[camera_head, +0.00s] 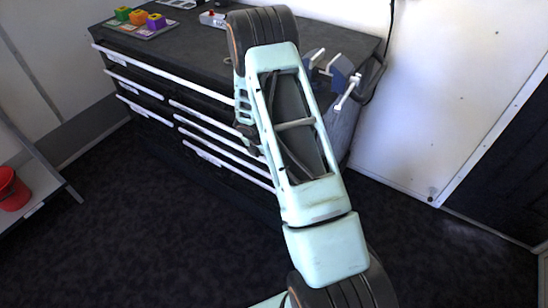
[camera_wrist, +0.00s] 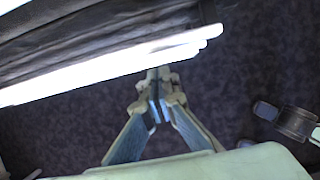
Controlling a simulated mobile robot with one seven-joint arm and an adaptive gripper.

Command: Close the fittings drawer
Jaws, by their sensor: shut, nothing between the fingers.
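The dark drawer cabinet (camera_head: 150,62) stands behind my arm in the head view, with long white handle strips across its drawer fronts. My arm covers the right part of these fronts. I cannot tell which drawer is the fittings drawer or how far any drawer stands out. In the wrist view, white handle strips (camera_wrist: 110,72) of the drawer fronts run slantwise across the top left. My gripper (camera_wrist: 158,82) is shut and empty, its fingertips just below these strips in the picture; contact cannot be told. In the head view the fingers are hidden behind my arm.
On the cabinet top are a board with coloured blocks (camera_head: 138,21), a small grey-and-red device (camera_head: 212,19) and a blue vise (camera_head: 341,72). A red bucket (camera_head: 12,190) is at the far left. The dark floor (camera_head: 120,230) before the cabinet is clear.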

